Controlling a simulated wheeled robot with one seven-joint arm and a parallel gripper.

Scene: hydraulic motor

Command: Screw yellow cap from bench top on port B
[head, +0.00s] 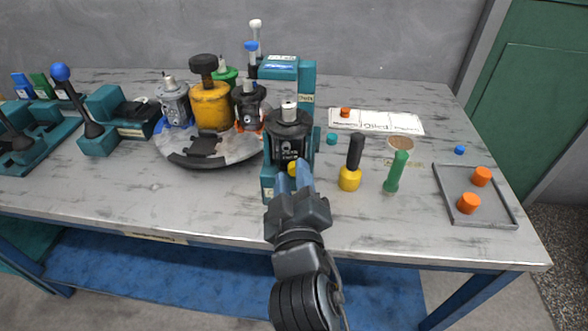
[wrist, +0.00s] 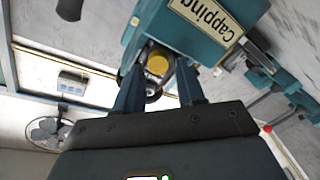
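The yellow cap (head: 293,168) is at the front of the dark hydraulic motor (head: 289,140), low on its body. The motor stands upright in the teal capping fixture (head: 307,85). My gripper (head: 294,177) reaches up to the cap from the front, one finger on each side. In the wrist view the cap (wrist: 157,64) lies between my fingertips (wrist: 160,76), with a small gap seeming to show on both sides. The fingers look open around it. The port behind the cap is hidden, so I cannot tell how far the cap is seated.
A yellow-and-black screwdriver (head: 351,165) and a green-handled tool (head: 397,172) stand right of the fixture. A grey tray (head: 447,190) with orange caps lies at the right. A round turntable (head: 195,155) with several motors is on the left. The front bench strip is clear.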

